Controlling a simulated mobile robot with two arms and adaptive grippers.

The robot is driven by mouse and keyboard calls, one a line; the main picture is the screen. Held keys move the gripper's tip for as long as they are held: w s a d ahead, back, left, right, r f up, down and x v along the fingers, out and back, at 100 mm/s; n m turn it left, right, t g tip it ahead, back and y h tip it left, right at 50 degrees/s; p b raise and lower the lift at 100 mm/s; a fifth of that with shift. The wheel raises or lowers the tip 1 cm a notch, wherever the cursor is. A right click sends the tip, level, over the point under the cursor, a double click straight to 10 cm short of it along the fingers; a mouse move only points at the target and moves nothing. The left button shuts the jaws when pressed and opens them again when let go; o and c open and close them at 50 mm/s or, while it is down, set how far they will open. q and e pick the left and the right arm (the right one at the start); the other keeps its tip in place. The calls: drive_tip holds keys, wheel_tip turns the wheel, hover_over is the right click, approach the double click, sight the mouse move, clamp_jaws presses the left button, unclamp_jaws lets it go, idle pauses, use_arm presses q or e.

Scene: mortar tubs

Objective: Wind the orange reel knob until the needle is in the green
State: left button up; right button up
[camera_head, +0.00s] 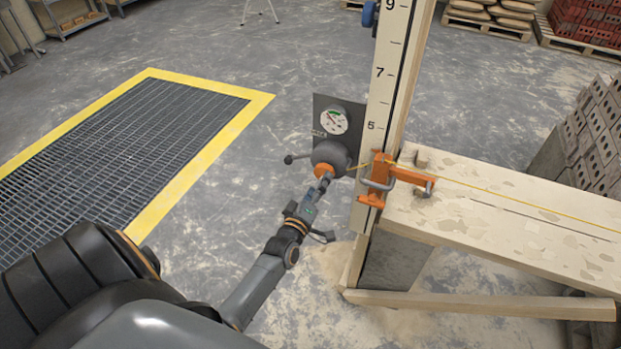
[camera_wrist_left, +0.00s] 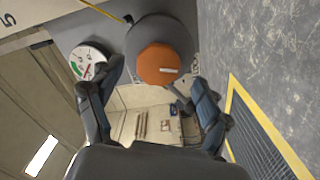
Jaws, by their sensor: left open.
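The orange reel knob (camera_head: 324,171) is on the front of a dark grey round reel (camera_head: 331,154), beside the numbered post. In the left wrist view the knob (camera_wrist_left: 160,64) shows a short white mark, and the reel (camera_wrist_left: 160,34) is behind it. The round white gauge (camera_head: 334,120) is on a dark plate above the reel. It also shows in the left wrist view (camera_wrist_left: 87,62), partly behind a finger; I cannot read the needle surely. My left gripper (camera_head: 324,180) is open at the knob, its fingers (camera_wrist_left: 150,95) apart on either side below it. My right gripper is not in view.
The numbered post (camera_head: 389,75) stands just right of the reel. An orange clamp (camera_head: 388,178) and a yellow line lie by the pale, mortar-spotted plank (camera_head: 500,215). A small lever with a ball end (camera_head: 289,159) sticks out left of the reel. A yellow-edged floor grate (camera_head: 120,140) lies left.

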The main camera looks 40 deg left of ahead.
use_arm(q)
drive_tip(key=v, duration=0.7)
drive_tip(key=shift+s, duration=0.1)
idle(0.5)
